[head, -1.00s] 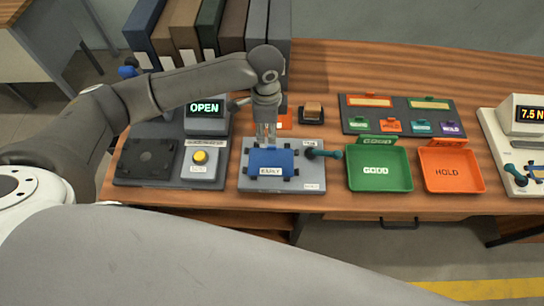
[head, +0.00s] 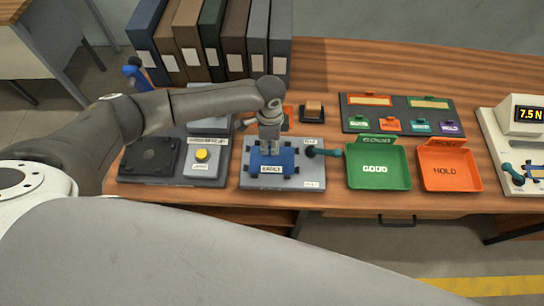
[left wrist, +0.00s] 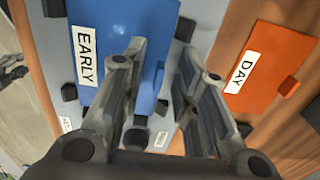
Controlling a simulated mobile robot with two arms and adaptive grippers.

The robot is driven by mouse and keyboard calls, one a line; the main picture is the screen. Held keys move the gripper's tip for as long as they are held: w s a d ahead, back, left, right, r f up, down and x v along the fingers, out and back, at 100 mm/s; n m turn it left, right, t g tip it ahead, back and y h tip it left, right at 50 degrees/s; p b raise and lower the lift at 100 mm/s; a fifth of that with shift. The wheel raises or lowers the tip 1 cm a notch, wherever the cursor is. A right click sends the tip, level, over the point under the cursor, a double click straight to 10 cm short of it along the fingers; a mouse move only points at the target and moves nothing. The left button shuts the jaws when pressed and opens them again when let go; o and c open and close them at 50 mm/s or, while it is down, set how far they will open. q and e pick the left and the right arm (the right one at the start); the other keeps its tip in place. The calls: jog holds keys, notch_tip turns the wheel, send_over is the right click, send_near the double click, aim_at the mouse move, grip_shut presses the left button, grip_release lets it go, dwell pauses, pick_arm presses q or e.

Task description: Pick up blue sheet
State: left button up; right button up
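The blue sheet (head: 286,158) lies on a grey fixture plate (head: 312,176) with black corner blocks. In the left wrist view the blue sheet (left wrist: 88,68) carries a white EARLY label. My left gripper (head: 270,150) points down at the back part of the sheet in the head view. In the left wrist view its two fingers (left wrist: 160,52) are apart, with the left finger over the blue sheet and the right one by its edge. I cannot tell whether the fingertips touch the sheet. My right gripper is not in view.
A teal-handled lever (head: 322,152) is at the fixture's right. A green GOOD tray (head: 376,184) and an orange HOLD tray (head: 452,184) stand further right. An orange DAY sheet (left wrist: 262,75) lies close behind the fixture. A yellow-button box (head: 203,168) is to the left; binders (head: 210,40) stand behind.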

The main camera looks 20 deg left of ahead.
pick_arm(q)
grip_shut()
jog(key=shift+r, duration=0.2)
